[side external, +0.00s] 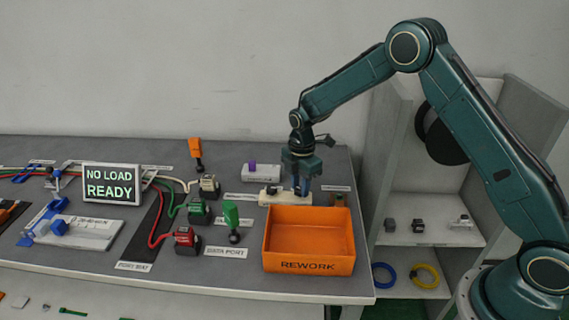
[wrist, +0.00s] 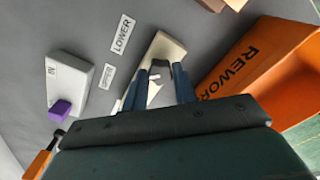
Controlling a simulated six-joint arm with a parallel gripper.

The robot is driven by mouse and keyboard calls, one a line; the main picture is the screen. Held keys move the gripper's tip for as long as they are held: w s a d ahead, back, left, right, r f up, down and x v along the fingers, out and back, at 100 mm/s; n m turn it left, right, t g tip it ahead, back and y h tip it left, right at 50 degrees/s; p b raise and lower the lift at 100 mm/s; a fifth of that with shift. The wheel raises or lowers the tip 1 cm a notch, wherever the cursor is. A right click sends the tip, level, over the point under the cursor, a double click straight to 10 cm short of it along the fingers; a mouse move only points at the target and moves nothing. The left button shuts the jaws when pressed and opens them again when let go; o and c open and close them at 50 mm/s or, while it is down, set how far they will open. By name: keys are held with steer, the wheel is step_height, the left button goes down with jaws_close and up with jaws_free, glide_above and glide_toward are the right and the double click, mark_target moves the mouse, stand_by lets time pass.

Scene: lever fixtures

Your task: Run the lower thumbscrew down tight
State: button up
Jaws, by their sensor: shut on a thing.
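My gripper (side external: 301,190) points down over the right end of a cream fixture block (side external: 270,195) behind the orange bin. In the wrist view its two blue fingers (wrist: 160,70) stand on either side of a small dark and pale piece, taken as the lower thumbscrew (wrist: 159,67), and are shut on it. The cream block (wrist: 167,46) runs beneath the fingers. A LOWER label (wrist: 122,34) and an UPPER label (wrist: 107,76) lie on the table to its left. The fingers hide much of the screw, and whether it is seated cannot be told.
The orange REWORK bin (side external: 308,263) stands close in front of my gripper. A white block (side external: 262,173) with a purple knob lies behind left. Green (side external: 232,221) and orange (side external: 196,151) handled levers stand left. A display (side external: 110,184) reads "NO LOAD READY".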

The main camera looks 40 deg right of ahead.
mark_target(300, 189)
steer(key=m, duration=0.6)
steer(key=shift+m, duration=0.4)
steer(key=m, duration=1.3)
steer(key=shift+m, duration=0.3)
steer(key=m, duration=0.6)
steer(key=shift+m, duration=0.3)
steer(key=o, duration=1)
steer(key=shift+c, duration=0.2)
steer(key=shift+r, duration=0.1)
step_height(300, 189, up, 14)
